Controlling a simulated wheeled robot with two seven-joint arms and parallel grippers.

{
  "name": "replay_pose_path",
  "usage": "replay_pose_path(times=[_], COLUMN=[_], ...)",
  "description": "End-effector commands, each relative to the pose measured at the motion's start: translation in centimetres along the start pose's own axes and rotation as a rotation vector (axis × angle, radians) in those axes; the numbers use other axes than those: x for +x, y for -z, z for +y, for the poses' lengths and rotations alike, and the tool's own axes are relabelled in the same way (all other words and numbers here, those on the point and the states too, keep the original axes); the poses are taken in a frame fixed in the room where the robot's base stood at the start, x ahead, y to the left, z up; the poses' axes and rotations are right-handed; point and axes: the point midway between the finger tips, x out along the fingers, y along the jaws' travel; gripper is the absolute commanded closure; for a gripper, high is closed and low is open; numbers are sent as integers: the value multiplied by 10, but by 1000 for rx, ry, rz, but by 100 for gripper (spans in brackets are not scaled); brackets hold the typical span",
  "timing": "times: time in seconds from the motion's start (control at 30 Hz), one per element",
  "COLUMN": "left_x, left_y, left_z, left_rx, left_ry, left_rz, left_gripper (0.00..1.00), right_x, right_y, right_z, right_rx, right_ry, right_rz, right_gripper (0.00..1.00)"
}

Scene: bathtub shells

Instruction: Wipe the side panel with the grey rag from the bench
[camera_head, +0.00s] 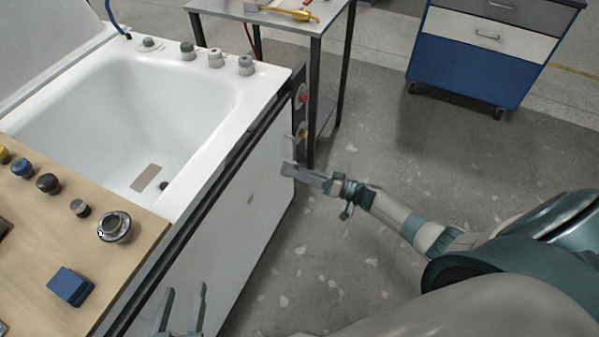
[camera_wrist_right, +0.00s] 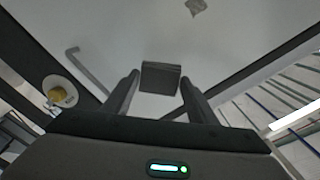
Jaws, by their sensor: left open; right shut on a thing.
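The white side panel (camera_head: 225,215) of the bathtub shell faces the floor area on the right. A small grey mark (camera_head: 250,199) shows on it, and a grey patch (camera_wrist_right: 195,6) shows at the top of the right wrist view. My right gripper (camera_head: 296,170) is at the panel's far right edge, shut on the folded grey rag (camera_wrist_right: 160,77). The rag lies between the fingertips in front of the panel; whether it touches the panel I cannot tell. My left gripper (camera_head: 183,308) is open and empty at the bottom, in front of the panel's near part.
The wooden bench top (camera_head: 120,262) at left carries several knobs and a blue block (camera_head: 70,286). A red knob (camera_head: 302,96) and a yellow knob (camera_head: 301,134) stick out at the shell's corner. A metal table (camera_head: 320,22) stands behind, a blue drawer cabinet (camera_head: 465,70) further right. Floor between is clear.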

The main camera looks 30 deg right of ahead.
Motion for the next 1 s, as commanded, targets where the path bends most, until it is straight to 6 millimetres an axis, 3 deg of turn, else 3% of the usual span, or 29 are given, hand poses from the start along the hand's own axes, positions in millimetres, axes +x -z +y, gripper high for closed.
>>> replay_pose_path(times=[0.43, 1.0], left_x=[-2, -2], left_y=[6, 6], left_z=[1, 1], left_rx=[0, 0], left_ry=[0, 0], left_rz=[0, 0], left_gripper=[54, 54], right_x=[-27, -29], right_y=[0, 0], right_z=[0, 0], right_rx=[1, 0], right_ry=[-1, 0], right_rz=[0, 0], right_gripper=[65, 65])
